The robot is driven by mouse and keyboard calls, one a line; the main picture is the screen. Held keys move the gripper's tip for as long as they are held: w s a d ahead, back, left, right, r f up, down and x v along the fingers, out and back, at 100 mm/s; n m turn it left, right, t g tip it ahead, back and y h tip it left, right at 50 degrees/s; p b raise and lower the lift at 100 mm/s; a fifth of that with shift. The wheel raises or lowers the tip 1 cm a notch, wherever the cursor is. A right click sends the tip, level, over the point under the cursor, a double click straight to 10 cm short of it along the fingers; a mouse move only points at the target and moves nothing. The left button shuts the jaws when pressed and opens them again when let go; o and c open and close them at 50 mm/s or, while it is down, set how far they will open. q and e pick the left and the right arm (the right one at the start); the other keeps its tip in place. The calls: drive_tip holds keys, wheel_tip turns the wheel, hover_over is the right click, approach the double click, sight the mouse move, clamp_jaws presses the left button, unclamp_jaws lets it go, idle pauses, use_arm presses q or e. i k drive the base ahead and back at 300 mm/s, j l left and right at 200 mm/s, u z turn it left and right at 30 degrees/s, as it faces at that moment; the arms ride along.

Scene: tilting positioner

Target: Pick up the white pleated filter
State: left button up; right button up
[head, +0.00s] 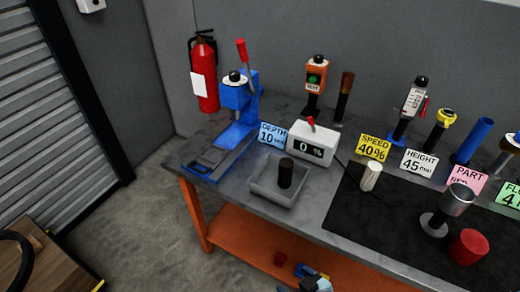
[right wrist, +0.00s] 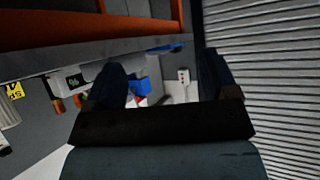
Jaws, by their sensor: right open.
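The white pleated filter (head: 371,176) is a small pale cylinder with ridges. It stands upright on the bench near the left edge of the black mat, in front of the yellow SPEED 40% card. My right gripper (head: 315,285) shows only partly at the bottom edge of the head view, in front of the bench and well apart from the filter. In the right wrist view its two dark fingers (right wrist: 165,88) are spread, with nothing between them. A pale ribbed shape shows at that view's left edge; I cannot tell whether it is the filter. My left gripper is not in view.
A grey tray (head: 262,190) holding a black cylinder stands left of the filter. A counter box (head: 325,153) and the SPEED card (head: 374,148) stand behind. The mat's (head: 385,225) front left is clear.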

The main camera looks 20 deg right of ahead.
sight(373, 170)
drive_tip(key=z, duration=1.6)
drive_tip(key=u, duration=1)
drive_tip(key=k+l+u, duration=0.15)
drive_tip(key=l+u, duration=0.15)
drive_tip(key=k+l+u, duration=0.3)
drive_tip(key=l, duration=0.3)
drive_tip(key=k+l, duration=0.1)
drive_tip(key=l, duration=0.2)
drive_tip(key=i, duration=0.4)
